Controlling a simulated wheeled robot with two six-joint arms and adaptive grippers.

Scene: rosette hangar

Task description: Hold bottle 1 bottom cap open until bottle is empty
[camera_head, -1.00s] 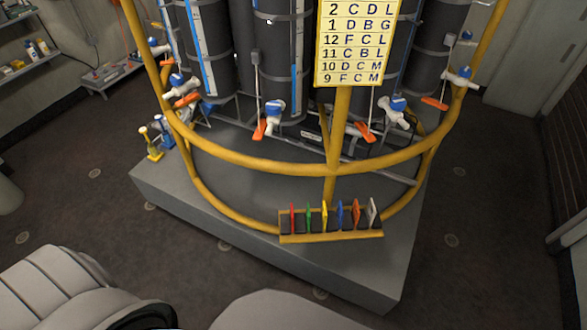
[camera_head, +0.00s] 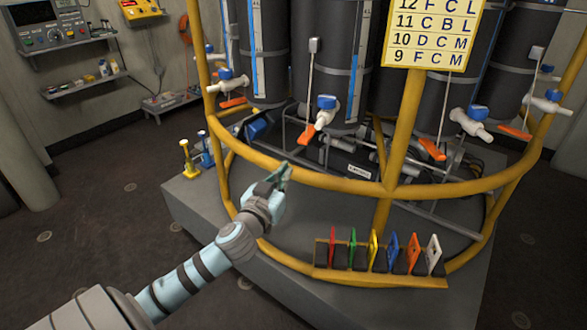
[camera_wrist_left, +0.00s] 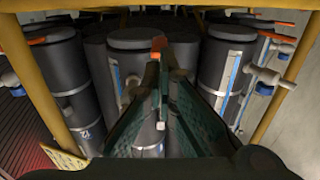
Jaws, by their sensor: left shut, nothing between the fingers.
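Several tall dark bottles stand in the yellow-railed rack, among them a front bottle (camera_head: 335,60). No number marks bottle 1 in the head view. Below the front bottle is a white valve with a blue top (camera_head: 325,110) and an orange lever (camera_head: 307,134). My left gripper (camera_head: 284,174) is shut and empty at the front rail, below and left of that lever, apart from it. In the left wrist view my left gripper (camera_wrist_left: 160,60) has its fingertips together, with an orange part (camera_wrist_left: 158,42) showing at their tips; I cannot tell whether they touch. My right gripper is out of view.
The curved yellow rail (camera_head: 340,183) crosses in front of the bottles. A holder (camera_head: 380,278) with several coloured tags sits on the lower rail. A number-and-letter sign (camera_head: 430,35) hangs on the post. Other valves (camera_head: 470,122) stand right. Open floor lies left.

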